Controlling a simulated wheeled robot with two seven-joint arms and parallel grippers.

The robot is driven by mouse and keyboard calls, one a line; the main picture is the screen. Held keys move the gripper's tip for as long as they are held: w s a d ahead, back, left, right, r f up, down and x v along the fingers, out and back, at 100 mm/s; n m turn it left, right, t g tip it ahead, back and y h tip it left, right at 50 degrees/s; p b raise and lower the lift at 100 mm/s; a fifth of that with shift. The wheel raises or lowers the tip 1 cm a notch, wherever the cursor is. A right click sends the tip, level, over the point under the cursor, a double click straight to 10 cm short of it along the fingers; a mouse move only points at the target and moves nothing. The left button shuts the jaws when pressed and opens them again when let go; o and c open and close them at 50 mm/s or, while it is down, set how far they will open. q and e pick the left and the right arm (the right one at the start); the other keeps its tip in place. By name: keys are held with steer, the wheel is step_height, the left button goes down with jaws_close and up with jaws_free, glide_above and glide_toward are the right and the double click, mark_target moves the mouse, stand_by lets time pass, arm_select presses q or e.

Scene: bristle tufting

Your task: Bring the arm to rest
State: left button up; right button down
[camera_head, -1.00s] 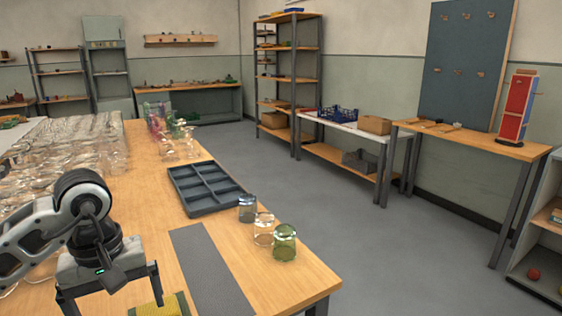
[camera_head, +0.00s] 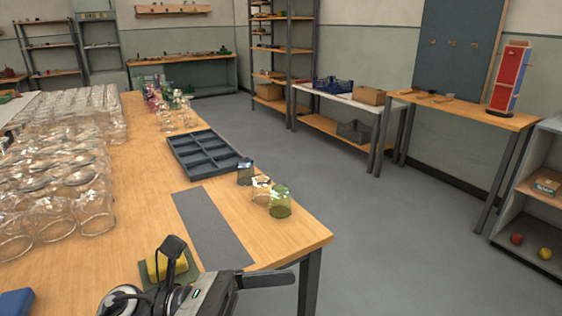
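My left arm comes in at the bottom of the head view. Its gripper (camera_head: 268,279) is low in the picture, in front of the wooden table's (camera_head: 120,250) near right corner. I see nothing held. My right gripper is out of view.
A yellow sponge (camera_head: 160,267) lies just behind my arm. Many glasses stand left.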

arm_select(q)
steer(key=w+a+f+n+t+y, duration=0.4)
steer(key=n+t, duration=0.5)
steer(key=n, duration=0.8)
steer(key=w+a+f+n+t+y, duration=0.2)
steer(key=a+f+n+t+y, duration=0.3)
steer(key=n+t, duration=0.75)
steer(key=s+a+f+n+g+y, duration=0.1)
steer(key=s+f+n+g+y, duration=0.2)
steer(key=s+f+n+g, duration=0.2)
steer(key=s+a+f+n+g+y, duration=0.2)
steer(key=s+f+n+g+y, duration=0.2)
steer(key=f+n, duration=0.7)
steer(key=s+n+g, duration=0.1)
steer(key=n, duration=0.2)
steer(key=shift+a+f+y, duration=0.15)
steer(key=shift+a+y, duration=0.1)
steer(key=shift+y, duration=0.05)
